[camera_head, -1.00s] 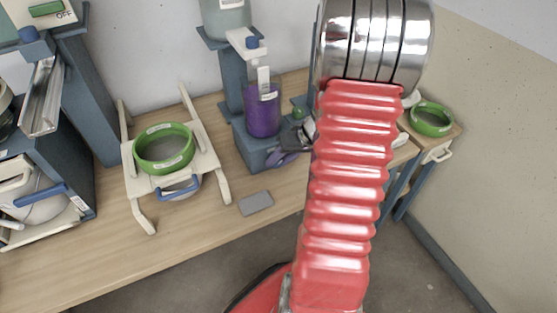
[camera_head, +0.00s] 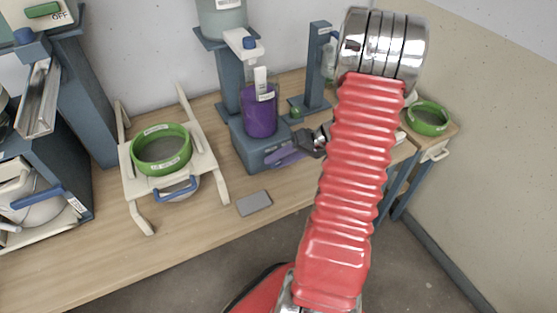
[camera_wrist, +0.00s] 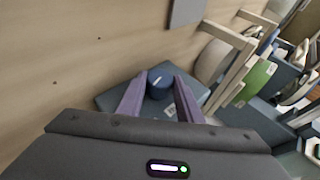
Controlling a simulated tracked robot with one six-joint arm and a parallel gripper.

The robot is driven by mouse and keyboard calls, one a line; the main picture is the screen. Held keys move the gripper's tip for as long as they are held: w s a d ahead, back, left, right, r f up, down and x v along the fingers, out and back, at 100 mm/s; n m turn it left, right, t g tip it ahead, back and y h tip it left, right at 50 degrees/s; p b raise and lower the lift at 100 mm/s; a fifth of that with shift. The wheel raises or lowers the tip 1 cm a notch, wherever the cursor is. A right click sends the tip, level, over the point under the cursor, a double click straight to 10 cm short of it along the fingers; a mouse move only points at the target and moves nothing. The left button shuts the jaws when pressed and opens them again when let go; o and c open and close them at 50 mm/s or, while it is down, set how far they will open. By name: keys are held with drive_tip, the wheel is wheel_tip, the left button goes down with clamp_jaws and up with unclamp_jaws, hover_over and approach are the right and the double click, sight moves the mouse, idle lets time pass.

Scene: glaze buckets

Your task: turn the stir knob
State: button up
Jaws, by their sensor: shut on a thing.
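The stir knob (camera_wrist: 159,84) is a short dark blue cylinder with a pale mark on top, on the front of a blue-grey stirrer base (camera_head: 252,152). My gripper (camera_wrist: 158,92) has two purple fingers, one on each side of the knob, and is shut on it. In the head view my gripper (camera_head: 278,160) reaches the front of the base from the right and hides the knob. A clear beaker of purple liquid (camera_head: 260,115) stands on the base.
A green-rimmed sieve (camera_head: 162,150) rests on a cream frame left of the stirrer. A flat grey plate (camera_head: 254,203) lies near the table's front edge. A blue post (camera_head: 318,62) stands behind right. Another green ring (camera_head: 428,118) sits at far right.

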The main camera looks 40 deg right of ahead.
drive_tip(key=shift+d, duration=0.1)
drive_tip(key=o, duration=1)
drive_tip(key=shift+o, duration=0.2)
drive_tip(key=v, duration=1.3)
drive_tip(key=shift+s+r, duration=0.2)
drive_tip(key=shift+s, duration=0.05)
drive_tip(key=shift+d, duration=0.1)
